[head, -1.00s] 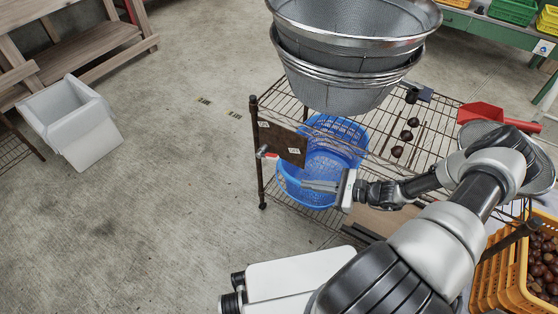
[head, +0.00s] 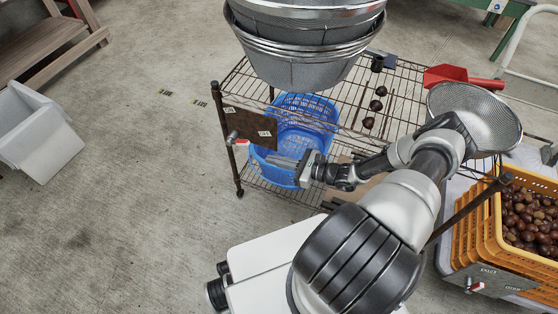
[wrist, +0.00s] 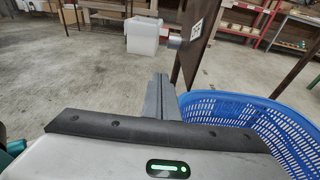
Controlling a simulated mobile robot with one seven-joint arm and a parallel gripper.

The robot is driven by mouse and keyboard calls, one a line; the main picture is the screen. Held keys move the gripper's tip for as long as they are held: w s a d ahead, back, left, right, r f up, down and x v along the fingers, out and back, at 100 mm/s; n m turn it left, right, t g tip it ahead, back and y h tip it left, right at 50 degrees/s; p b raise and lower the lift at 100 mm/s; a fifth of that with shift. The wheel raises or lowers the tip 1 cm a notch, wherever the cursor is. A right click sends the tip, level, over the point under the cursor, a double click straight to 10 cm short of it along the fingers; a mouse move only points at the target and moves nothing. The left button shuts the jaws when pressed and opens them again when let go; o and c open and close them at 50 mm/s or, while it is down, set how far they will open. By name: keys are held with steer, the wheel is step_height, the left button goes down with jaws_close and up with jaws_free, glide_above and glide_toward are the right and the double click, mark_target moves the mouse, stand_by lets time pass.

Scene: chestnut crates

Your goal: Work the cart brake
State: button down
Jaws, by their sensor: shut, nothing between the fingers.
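The wire-shelf cart (head: 229,119) carries a brown plate (head: 250,128) with white labels at its near left corner. A small lever (head: 242,141) with a red end and a silver pivot sits on the plate's lower left. My gripper (head: 270,158) is shut and empty, its fingers pointing left, just below and right of the plate. I see no contact with the lever. In the wrist view the shut fingers (wrist: 159,96) stand in front of the plate's edge (wrist: 194,42), with a silver lever part (wrist: 174,42) beyond them.
A blue basket (head: 290,172) sits beside and behind my gripper. Stacked metal sieves (head: 305,62) stand on the cart top. An orange crate of chestnuts (head: 470,225) is at right, near a second plate with a red-ended lever (head: 474,287).

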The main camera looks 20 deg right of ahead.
mark_target(238, 142)
steer(key=w+a+r, duration=0.2)
steer(key=w+a, duration=0.3)
steer(key=shift+r+b, duration=0.25)
steer(key=shift+b, duration=0.2)
